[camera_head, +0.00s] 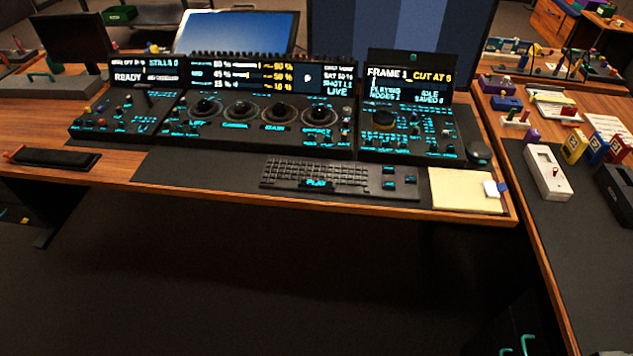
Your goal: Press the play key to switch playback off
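The play key (316,183) is a wide key with glowing cyan lettering at the front edge of the black keyboard (280,171). The keyboard lies on a dark mat near the desk's front edge. The right display (409,78) reads "FRAME 1", "CUT AT 6", "PLAYING", "IDLE" and "SAVED 0", with a small line about nodes. Neither of my grippers is in the head view, and nothing covers the play key.
The trackball panel (262,137) with several balls and knobs stands behind the keyboard. A yellow notepad (464,191) lies to its right, a black wrist rest (55,158) at the far left. A side table at right holds small devices. The space before the desk is clear.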

